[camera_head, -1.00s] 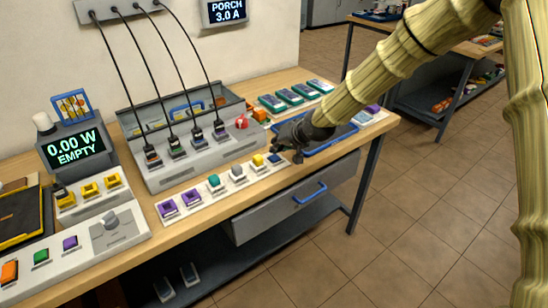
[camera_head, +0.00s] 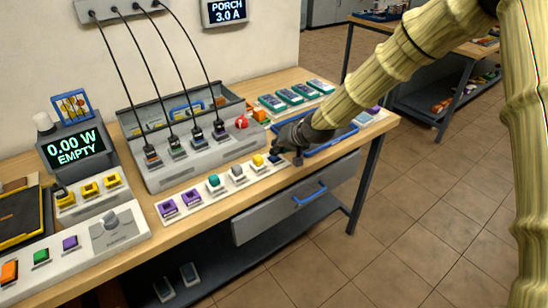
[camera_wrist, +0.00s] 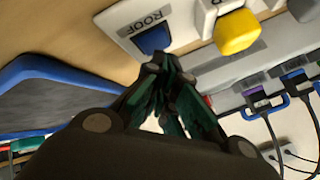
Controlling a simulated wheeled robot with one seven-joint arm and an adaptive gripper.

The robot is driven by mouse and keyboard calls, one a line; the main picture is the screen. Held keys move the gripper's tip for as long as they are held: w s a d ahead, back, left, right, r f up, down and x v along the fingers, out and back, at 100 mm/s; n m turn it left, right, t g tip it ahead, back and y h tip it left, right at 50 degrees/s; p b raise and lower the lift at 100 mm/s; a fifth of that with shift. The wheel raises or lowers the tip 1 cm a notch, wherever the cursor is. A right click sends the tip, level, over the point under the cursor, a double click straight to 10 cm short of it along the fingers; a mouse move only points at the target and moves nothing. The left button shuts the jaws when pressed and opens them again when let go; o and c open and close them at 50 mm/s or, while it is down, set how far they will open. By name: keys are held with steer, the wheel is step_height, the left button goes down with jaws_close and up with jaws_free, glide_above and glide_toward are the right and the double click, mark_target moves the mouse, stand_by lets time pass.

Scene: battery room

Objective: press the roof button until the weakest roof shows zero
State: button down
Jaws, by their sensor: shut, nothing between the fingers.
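The blue roof button (camera_wrist: 153,38) sits on a white plate lettered ROOF in the wrist view, at the right end of a row of buttons. In the head view my gripper (camera_head: 283,154) is over that end of the row and hides part of the blue button. My gripper is shut and empty; in the wrist view its fingertips (camera_wrist: 163,65) lie just below the button. I cannot tell whether they touch it. The wall display (camera_head: 224,11) reads PORCH 3.0 A. No roof reading is legible in view.
A yellow button (camera_wrist: 237,31) is right beside the roof button. The charger bank (camera_head: 195,155) with several black cables stands behind the row. A blue-rimmed tray (camera_wrist: 40,68) lies on the other side. A meter (camera_head: 76,147) at left reads 0.00 W EMPTY. A drawer (camera_head: 296,200) is below.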

steer(key=shift+f, duration=0.4)
stand_by(0.8)
steer(key=shift+r+p, duration=0.55)
steer(key=shift+r, duration=0.25)
steer(key=shift+r+p, duration=1.65)
steer(key=shift+r, duration=0.9)
steer(key=shift+f, duration=0.1)
